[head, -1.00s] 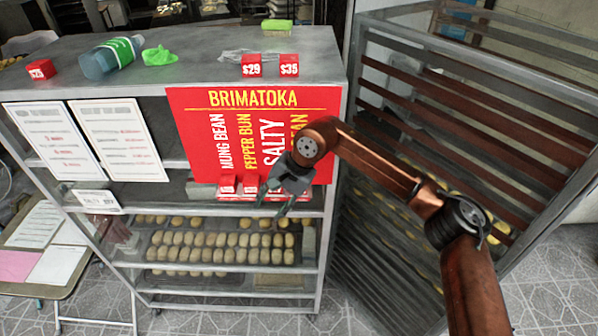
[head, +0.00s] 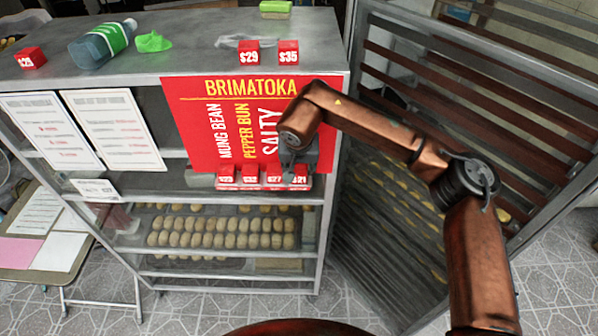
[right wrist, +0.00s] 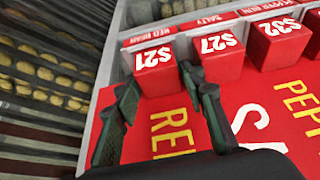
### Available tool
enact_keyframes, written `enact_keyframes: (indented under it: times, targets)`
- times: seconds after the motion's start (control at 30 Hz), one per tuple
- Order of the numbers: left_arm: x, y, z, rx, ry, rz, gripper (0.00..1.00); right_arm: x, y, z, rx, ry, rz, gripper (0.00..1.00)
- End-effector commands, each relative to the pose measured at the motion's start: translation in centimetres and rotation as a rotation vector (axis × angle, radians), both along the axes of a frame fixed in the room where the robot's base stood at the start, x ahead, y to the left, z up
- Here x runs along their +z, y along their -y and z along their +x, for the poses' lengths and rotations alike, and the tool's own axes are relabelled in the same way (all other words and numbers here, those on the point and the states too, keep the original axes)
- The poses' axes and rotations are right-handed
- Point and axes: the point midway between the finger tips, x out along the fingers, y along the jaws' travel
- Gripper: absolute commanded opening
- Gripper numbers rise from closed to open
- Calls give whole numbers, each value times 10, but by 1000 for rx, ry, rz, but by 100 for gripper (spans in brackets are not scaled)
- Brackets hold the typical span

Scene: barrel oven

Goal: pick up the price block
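Small red price blocks stand in a row on a shelf ledge below the red BRIMATOKA sign (head: 203,125). The $21 block (head: 300,183) is at the right end of the row, beside the $27 block (head: 273,184). My right gripper (head: 296,168) is just above the $21 block in the head view. In the right wrist view, the two fingers of the right gripper (right wrist: 158,80) are spread, with the $21 block (right wrist: 153,68) between and just beyond their tips. Contact cannot be told. The right finger is close to the $27 block (right wrist: 218,57). My left gripper is not in view.
More price blocks, $29 (head: 249,52) and $35 (head: 288,52), stand on the cabinet top with a bottle (head: 100,44). A slatted rack (head: 420,150) stands close on the right. Trays of buns (head: 220,240) are on the shelf below.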

Motion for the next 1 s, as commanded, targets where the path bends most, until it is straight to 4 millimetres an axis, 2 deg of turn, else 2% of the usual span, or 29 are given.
enact_keyframes:
  times: [0.3,0.73,1.0]
  targets:
    - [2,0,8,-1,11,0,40,-6,0,3,0,1,1,38]
    - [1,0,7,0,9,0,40,-6,0,3,-1,1,1,8]
    - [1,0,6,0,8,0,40,-5,0,3,0,1,2,8]
